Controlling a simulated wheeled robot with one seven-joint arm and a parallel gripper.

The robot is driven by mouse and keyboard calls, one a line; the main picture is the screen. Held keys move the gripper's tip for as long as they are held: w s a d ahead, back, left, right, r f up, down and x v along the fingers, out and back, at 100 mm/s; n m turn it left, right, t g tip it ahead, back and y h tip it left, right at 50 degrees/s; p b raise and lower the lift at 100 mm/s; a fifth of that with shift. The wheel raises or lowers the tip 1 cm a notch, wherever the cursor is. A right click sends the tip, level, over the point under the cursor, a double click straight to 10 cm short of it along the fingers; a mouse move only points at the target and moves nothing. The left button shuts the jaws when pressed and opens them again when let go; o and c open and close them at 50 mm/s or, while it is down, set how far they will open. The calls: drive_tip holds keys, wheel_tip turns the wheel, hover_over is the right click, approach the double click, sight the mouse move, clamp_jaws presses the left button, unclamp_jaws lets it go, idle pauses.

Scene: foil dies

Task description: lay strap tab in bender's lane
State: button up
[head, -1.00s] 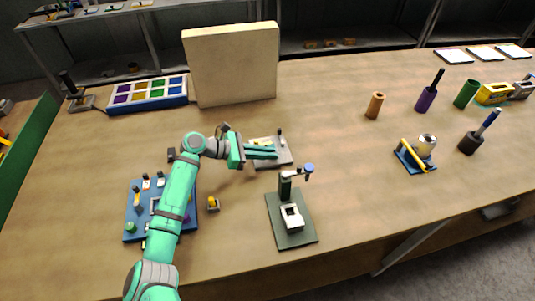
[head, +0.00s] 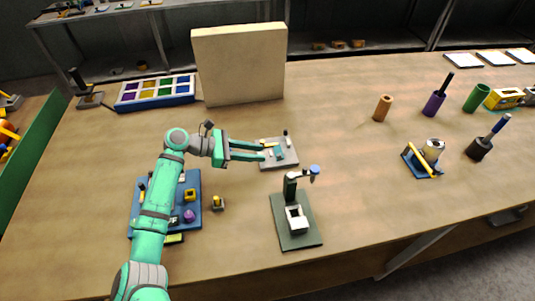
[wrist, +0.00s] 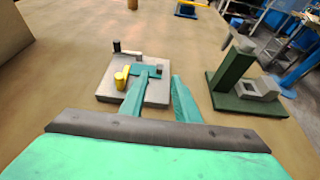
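The bender (head: 293,160) is a light grey plate with a dark-handled lever, a yellow part and small posts; it also shows in the wrist view (wrist: 152,99). A flat teal piece, seemingly the strap tab (head: 278,154), lies on the plate; in the wrist view the tab (wrist: 152,70) sits between the yellow part and a grey block. Whether it lies fully in the lane I cannot tell. My gripper (head: 263,151) is open, its fingertips at the plate's left edge; in the wrist view the gripper's (wrist: 160,82) left fingertip overlaps the tab in the picture.
A dark green press-like fixture (head: 297,232) stands just in front of the bender. A blue tray of small parts (head: 193,182) lies under my arm, with a small yellow-topped piece (head: 217,203) beside it. A beige block (head: 240,65) stands behind.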

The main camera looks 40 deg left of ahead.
drive_tip(key=shift+v, duration=2.55)
drive_tip(key=shift+w, duration=0.15)
